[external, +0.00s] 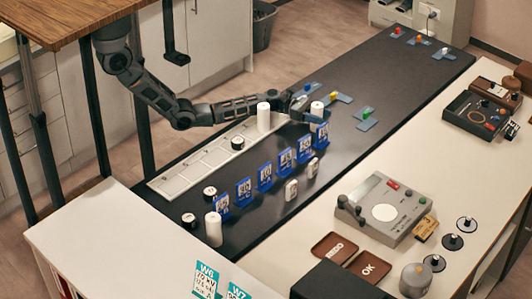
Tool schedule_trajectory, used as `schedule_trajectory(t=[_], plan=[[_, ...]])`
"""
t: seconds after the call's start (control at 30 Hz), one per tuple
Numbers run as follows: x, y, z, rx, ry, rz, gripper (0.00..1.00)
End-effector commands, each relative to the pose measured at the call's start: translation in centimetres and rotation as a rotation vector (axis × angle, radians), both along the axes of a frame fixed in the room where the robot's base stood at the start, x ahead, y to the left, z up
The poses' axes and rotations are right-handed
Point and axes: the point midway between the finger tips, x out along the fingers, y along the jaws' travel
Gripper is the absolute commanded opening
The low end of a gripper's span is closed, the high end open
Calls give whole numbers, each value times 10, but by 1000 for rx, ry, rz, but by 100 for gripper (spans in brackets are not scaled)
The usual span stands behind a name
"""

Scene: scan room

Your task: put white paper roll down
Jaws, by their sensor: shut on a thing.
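My gripper (308,104) is at the end of my outstretched arm, low over the far part of the black table strip. It is shut on a white paper roll (317,111), which stands upright at the fingertips. The roll's base is close to the blue numbered stands, and I cannot tell whether it touches the table. A second white roll (263,117) stands upright on the pale segmented tray (185,178), left of my gripper. A third white roll (213,229) stands at the near left end of the black strip.
Blue numbered stands (265,176) form a row along the black strip (345,145). Small white objects (291,190) and black-topped discs (189,220) are nearby. Blue-grey holders with coloured pegs (366,117) lie to the right. A grey scale-like device (384,208) sits on the white table.

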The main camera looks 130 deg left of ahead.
Motion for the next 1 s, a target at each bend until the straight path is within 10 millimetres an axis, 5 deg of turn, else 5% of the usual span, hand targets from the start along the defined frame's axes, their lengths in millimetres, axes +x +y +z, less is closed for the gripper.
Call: schedule_trajectory(t=[0.03, 0.07, 0.3, 0.67, 1.0], plan=[[0, 0, -3, 0, 0, 0, 20], [0, 0, -2, 0, 0, 0, 56], [0, 0, -1, 0, 0, 0, 79], [-1, 0, 3, 0, 0, 1, 80], [-65, -12, 1, -1, 0, 4, 80]])
